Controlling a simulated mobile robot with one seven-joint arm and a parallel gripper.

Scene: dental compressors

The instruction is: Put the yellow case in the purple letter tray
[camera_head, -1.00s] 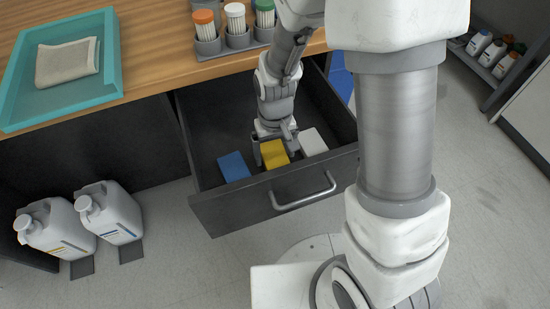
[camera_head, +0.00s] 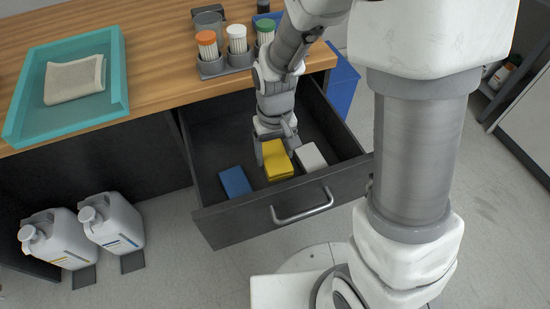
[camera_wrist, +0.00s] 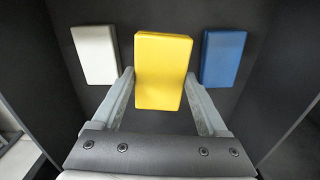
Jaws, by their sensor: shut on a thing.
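The yellow case (camera_head: 276,160) is inside the open dark drawer (camera_head: 228,225). My gripper (camera_head: 276,148) reaches down into the drawer and is shut on the case, with a finger on each side. In the wrist view the yellow case (camera_wrist: 162,72) stands between the two fingers of my gripper (camera_wrist: 160,85) and looks nearer to the camera than its neighbours. I cannot tell how far it is off the drawer floor. No purple letter tray is seen; the only tray in view is a teal one (camera_head: 118,75).
A blue case (camera_head: 235,182) and a white case (camera_head: 311,157) lie on either side in the drawer. The teal tray holds a folded cloth (camera_head: 75,80). Capped containers (camera_head: 237,40) stand in a grey holder on the wooden counter. Two white jugs (camera_head: 110,220) stand on the floor.

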